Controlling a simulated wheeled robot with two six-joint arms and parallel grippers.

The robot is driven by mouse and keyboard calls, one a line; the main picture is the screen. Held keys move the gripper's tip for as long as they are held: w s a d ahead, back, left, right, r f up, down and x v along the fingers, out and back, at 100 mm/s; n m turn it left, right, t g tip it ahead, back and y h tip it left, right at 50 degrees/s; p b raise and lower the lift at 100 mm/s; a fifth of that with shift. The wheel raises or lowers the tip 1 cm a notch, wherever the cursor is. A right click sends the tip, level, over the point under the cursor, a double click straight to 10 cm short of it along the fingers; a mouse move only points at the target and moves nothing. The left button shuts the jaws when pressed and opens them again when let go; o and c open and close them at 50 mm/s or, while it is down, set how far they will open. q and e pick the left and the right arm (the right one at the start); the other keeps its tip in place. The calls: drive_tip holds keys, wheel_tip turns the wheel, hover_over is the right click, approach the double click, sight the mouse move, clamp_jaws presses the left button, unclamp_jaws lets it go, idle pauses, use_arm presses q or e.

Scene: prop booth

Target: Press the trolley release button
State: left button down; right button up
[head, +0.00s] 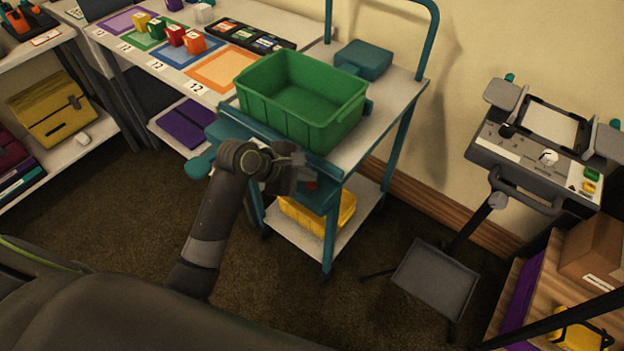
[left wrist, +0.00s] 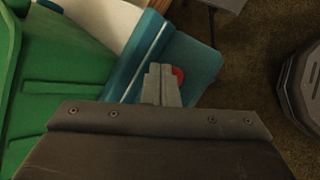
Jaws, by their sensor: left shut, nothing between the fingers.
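The trolley (head: 377,135) has a teal frame and pale shelves. Its red release button (head: 311,185) sits on a teal panel (head: 324,198) at the trolley's near corner. In the left wrist view, the red button (left wrist: 178,75) shows just right of the fingertips, partly hidden by them, on the teal panel (left wrist: 200,63). My left gripper (head: 299,160) is shut and empty, close to the button; its closed fingers also show in the left wrist view (left wrist: 160,82). I cannot tell whether they touch the button. My right gripper is not in view.
A green crate (head: 271,101) and a teal box (head: 363,58) stand on the trolley's top; a yellow bin (head: 347,209) is on its lower shelf. A grey stand with a panel (head: 520,158) is at right. A table with coloured mats (head: 225,72) is at upper left.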

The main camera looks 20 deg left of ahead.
sight(307, 184)
use_arm(q)
drive_tip(key=shift+f, duration=0.55)
idle(0.7)
drive_tip(key=shift+r+p, duration=0.15)
drive_tip(key=shift+p, duration=0.2)
drive_tip(key=shift+r+p, duration=0.8)
drive_tip(key=shift+p, duration=0.55)
wheel_tip(307, 184, up, 5)
drive_tip(key=p, duration=0.7)
